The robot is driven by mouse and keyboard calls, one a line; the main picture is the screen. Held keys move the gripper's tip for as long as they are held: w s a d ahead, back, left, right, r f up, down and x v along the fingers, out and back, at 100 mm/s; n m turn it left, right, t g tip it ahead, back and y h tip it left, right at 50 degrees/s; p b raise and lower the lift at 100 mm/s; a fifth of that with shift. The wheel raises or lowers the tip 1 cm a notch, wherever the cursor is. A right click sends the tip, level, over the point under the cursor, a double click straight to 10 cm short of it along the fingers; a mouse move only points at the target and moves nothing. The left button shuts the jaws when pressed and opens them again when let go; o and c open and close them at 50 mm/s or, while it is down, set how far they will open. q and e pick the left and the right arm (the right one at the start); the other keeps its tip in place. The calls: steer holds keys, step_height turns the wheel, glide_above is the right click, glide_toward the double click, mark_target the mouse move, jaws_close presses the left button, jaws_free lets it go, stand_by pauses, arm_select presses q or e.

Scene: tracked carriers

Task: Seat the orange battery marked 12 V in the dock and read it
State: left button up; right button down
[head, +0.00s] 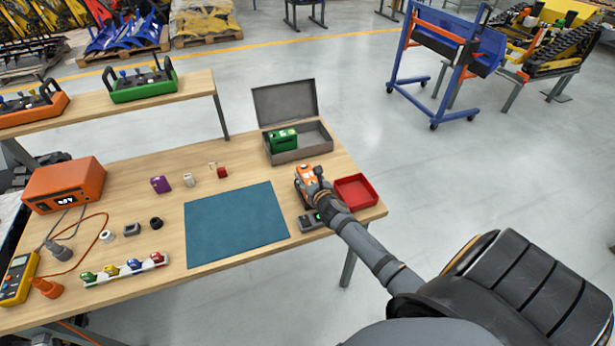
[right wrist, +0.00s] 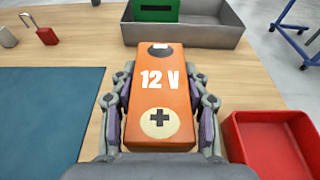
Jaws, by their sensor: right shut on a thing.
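The orange battery (right wrist: 160,104), marked 12 V with a plus sign on a pale disc, is between the fingers of my right gripper (right wrist: 160,110), which is shut on it. In the head view the battery (head: 306,173) shows above the table's right part, partly covered by the gripper (head: 314,184). The grey dock (head: 311,221) with a small green display lies just in front of the gripper, partly hidden by my right arm. I cannot tell whether the battery touches the table. My left gripper is not in view.
A red tray (head: 372,191) stands close to the right of the gripper. Behind is an open grey metal box (head: 317,139) holding a green battery (head: 283,139). A teal mat (head: 237,225) lies left of the dock. Several small objects and an orange charger (head: 64,185) occupy the left side.

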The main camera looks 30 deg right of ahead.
steer(key=shift+w+f+b, duration=0.1)
steer(key=shift+f+b, duration=0.55)
steer(key=shift+f, duration=0.15)
steer(key=c, duration=0.6)
jaws_free()
steer(key=shift+a, duration=0.1)
steer(key=shift+s+f, duration=0.25)
steer(key=shift+f, duration=0.05)
steer(key=v, duration=1.2)
steer(key=shift+w+r, duration=0.1)
steer(key=shift+r, duration=0.05)
